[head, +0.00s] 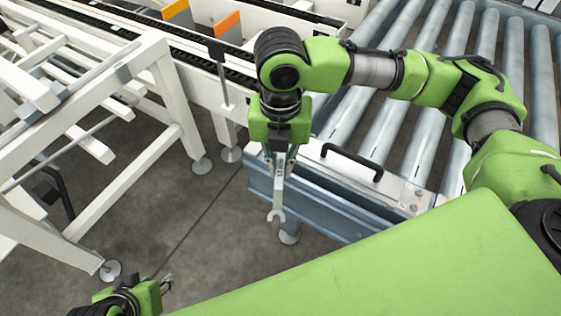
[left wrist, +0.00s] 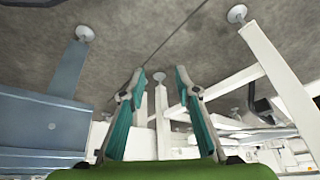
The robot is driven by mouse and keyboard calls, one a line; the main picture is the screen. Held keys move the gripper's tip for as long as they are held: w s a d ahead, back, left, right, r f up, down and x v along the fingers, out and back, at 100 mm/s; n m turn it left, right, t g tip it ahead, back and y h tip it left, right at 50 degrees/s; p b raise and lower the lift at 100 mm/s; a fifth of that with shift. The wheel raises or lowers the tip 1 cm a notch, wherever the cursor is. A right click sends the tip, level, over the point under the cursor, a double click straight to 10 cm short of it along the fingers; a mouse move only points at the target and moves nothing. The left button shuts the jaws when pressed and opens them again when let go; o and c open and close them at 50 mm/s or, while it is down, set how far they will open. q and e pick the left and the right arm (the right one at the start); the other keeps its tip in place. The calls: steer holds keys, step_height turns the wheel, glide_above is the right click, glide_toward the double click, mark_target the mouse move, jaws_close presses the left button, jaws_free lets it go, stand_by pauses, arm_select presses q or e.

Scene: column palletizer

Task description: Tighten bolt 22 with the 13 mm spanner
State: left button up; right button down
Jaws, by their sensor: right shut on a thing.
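The spanner (head: 278,203) is a slim silver-grey tool in the head view. It hangs with its open-ended jaw downward, beside the light blue side beam of the roller conveyor. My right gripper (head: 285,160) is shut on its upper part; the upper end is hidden. My left gripper (head: 168,283) is low at the left of the head view, over the floor. In the left wrist view its teal-padded fingers (left wrist: 158,85) are apart with nothing between them. Small bolt heads show on a corner plate (head: 416,197) of the conveyor; I cannot tell which is bolt 22.
The roller conveyor (head: 385,125) fills the upper right, with a black handle (head: 352,162) on its white edge. A white frame (head: 130,185) stands at the left. A black chain track runs along the top. Bare grey floor (head: 210,240) lies between frame and conveyor.

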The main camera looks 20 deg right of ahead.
arm_select(q)
steer(key=shift+s+a+f+g+p, duration=0.2)
steer(key=shift+s+g, duration=0.15)
steer(key=shift+s, duration=0.45)
steer(key=shift+s+a+f+g+p, duration=0.1)
steer(key=shift+s+a+g, duration=0.2)
steer(key=shift+s, duration=0.5)
arm_select(e)
steer(key=shift+f, duration=0.1)
arm_select(q)
steer(key=shift+d, duration=0.1)
steer(key=shift+r+p, duration=0.7)
steer(key=shift+f, duration=0.15)
steer(key=shift+w+f, duration=0.1)
steer(key=shift+f, duration=0.1)
stand_by(0.3)
steer(key=shift+f+p, duration=0.25)
steer(key=shift+p, duration=0.15)
arm_select(e)
steer(key=shift+f, duration=0.15)
arm_select(q)
steer(key=shift+w, duration=0.25)
steer(key=shift+f, duration=0.2)
